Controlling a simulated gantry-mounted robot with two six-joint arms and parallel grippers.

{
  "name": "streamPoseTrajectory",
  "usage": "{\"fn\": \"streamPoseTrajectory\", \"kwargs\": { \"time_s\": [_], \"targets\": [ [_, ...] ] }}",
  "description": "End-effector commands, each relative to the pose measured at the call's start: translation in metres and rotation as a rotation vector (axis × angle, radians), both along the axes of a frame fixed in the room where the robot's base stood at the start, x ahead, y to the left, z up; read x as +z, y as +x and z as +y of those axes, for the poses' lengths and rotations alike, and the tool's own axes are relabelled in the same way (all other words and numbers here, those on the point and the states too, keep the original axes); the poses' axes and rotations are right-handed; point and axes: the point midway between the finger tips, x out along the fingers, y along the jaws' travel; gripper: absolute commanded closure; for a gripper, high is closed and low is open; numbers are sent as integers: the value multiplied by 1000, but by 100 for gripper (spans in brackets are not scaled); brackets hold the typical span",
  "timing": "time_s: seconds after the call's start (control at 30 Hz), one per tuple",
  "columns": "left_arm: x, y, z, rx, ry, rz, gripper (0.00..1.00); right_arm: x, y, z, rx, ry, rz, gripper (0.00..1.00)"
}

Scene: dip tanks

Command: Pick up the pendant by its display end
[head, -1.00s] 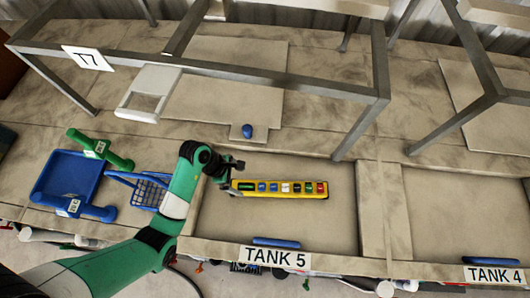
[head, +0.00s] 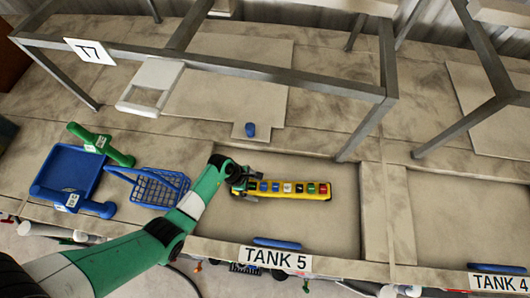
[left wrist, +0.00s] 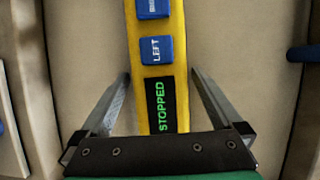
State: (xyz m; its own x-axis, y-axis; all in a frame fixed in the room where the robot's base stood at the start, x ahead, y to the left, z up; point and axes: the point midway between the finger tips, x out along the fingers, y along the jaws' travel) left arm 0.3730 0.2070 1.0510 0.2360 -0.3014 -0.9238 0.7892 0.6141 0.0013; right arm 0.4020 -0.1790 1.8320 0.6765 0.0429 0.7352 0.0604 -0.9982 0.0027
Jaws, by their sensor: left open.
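The yellow pendant (head: 285,197) lies in the Tank 5 recess, with a row of coloured buttons along its top. Its dark display, reading STOPPED in green (left wrist: 161,105), is at its left end in the head view. My left gripper (head: 250,188) is at that display end. In the left wrist view its two fingers (left wrist: 160,95) are open, one on each side of the display end, with a gap on both sides. The pendant's far end is out of the left wrist view. My right gripper is not in view.
A blue basket (head: 160,188) and a blue tray (head: 68,172) with green and blue handles stand left of my arm. A grey metal frame (head: 230,72) marked T7 spans above the back. Tank 5's floor (head: 300,230) is bare around the pendant.

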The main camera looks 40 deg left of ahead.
Motion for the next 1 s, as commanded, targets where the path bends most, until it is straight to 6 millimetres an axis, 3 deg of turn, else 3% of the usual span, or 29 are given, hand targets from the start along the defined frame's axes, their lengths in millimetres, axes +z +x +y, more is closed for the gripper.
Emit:
{"fn": "streamPoseTrajectory", "kwargs": {
  "time_s": [0.07,0.53,0.83,1.0],
  "targets": [
    [0,0,0,0,0,0,2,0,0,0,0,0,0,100],
    [0,-1,0,1,-1,1,86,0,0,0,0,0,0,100],
    [3,1,0,1,-1,-3,89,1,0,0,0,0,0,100],
    [15,1,0,0,-1,-5,89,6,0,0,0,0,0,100]
  ]
}}
